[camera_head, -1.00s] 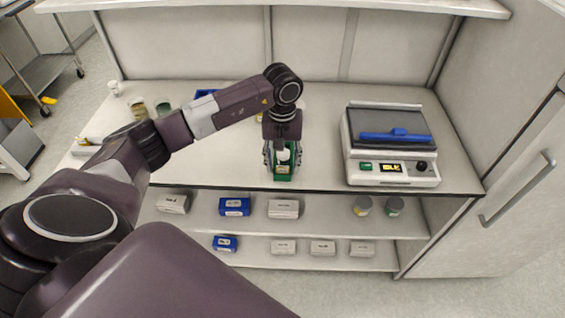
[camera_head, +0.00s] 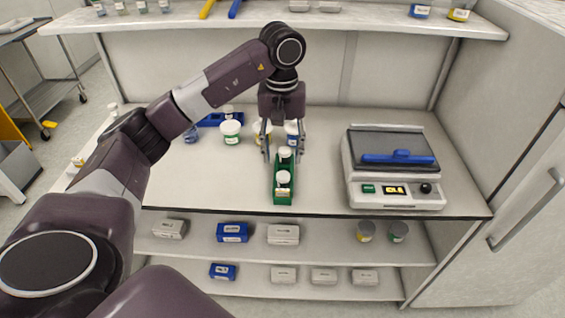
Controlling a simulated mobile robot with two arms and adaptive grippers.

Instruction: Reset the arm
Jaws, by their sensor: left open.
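My left gripper (camera_head: 283,153) hangs pointing down over the table, with its fingers apart. It is above the far end of a green rack (camera_head: 284,197) that holds white-capped bottles (camera_head: 284,178). The fingers show on both sides of the rear bottle; I cannot tell whether they touch anything. My left arm reaches in from the left, bent upward at the elbow. My right gripper is out of view.
A device with a blue-handled lid (camera_head: 395,180) stands on the right of the table (camera_head: 220,180). White-capped jars (camera_head: 231,132) and a blue rack (camera_head: 215,120) stand behind the gripper. Shelves below hold boxes (camera_head: 283,235) and jars. An upper shelf (camera_head: 330,22) runs along the back.

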